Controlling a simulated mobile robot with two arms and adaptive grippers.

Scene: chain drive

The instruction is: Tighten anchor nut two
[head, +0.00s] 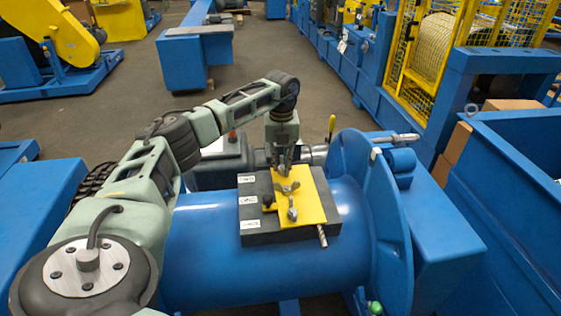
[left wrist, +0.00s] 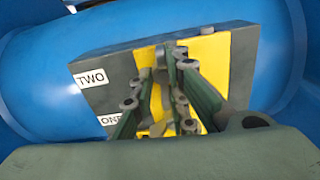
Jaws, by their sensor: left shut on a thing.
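A dark grey block (head: 262,237) with a yellow plate (head: 312,192) lies on top of a blue drum (head: 205,240). White labels run down its left side; the left wrist view reads TWO (left wrist: 90,80) and ONE (left wrist: 110,119). My left gripper (head: 284,167) points down at the plate's far end, level with the far label. In the left wrist view its fingers (left wrist: 171,55) are closed around a small nut, mostly hidden between the tips. A winged nut (head: 288,187) and a rounded metal fastener (head: 292,214) stand nearer on the plate. My right gripper is not in view.
A round blue flange (head: 375,200) rises just right of the block. A yellow-handled lever (head: 331,125) stands behind it. A blue bin (head: 515,190) and yellow cage (head: 420,55) are at right. Open floor lies behind.

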